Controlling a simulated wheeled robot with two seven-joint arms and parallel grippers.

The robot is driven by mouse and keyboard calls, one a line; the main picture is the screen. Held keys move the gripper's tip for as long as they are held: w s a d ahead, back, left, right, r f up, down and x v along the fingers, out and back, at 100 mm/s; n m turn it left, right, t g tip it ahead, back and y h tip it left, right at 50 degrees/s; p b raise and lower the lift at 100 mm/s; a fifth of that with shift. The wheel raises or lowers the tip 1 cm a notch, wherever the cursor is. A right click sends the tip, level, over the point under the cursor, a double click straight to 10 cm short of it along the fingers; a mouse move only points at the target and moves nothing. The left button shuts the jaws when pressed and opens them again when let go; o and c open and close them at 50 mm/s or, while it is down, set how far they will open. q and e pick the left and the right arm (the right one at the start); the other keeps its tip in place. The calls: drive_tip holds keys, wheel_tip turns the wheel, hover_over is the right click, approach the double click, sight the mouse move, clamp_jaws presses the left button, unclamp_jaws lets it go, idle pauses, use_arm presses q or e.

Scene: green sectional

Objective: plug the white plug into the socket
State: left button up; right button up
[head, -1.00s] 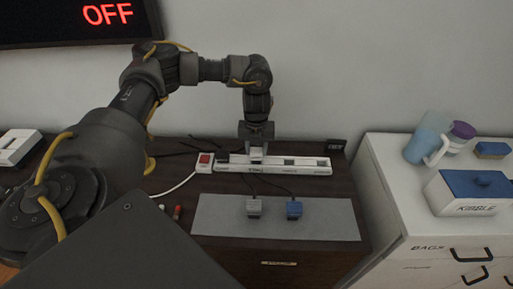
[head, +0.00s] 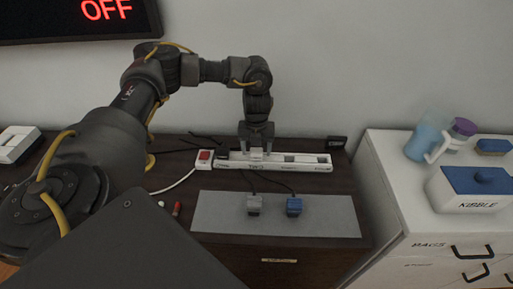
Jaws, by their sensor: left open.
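A white power strip (head: 308,168) lies along the back of the dark cabinet top, with several labelled places and a red switch (head: 205,156) at its left end. My left gripper (head: 256,150) points down over the strip's left part, above a label that seems to read TWO. Its jaws are open, with a small pale block, possibly the white plug, between or just below the fingers; whether it is seated I cannot tell. My right gripper is not in view.
A small black box (head: 337,142) stands behind the strip's right end. A white cabinet at right carries a jug (head: 428,140) and a KIBBLE box (head: 470,192). A wall display (head: 75,20) reads OFF. The mat's right part is clear.

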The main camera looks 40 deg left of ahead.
sight(256, 150)
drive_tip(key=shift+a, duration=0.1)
use_arm(q)
drive_tip(key=shift+r, duration=0.45)
wheel_tip(256, 150, up, 10)
drive_tip(key=p, duration=0.1)
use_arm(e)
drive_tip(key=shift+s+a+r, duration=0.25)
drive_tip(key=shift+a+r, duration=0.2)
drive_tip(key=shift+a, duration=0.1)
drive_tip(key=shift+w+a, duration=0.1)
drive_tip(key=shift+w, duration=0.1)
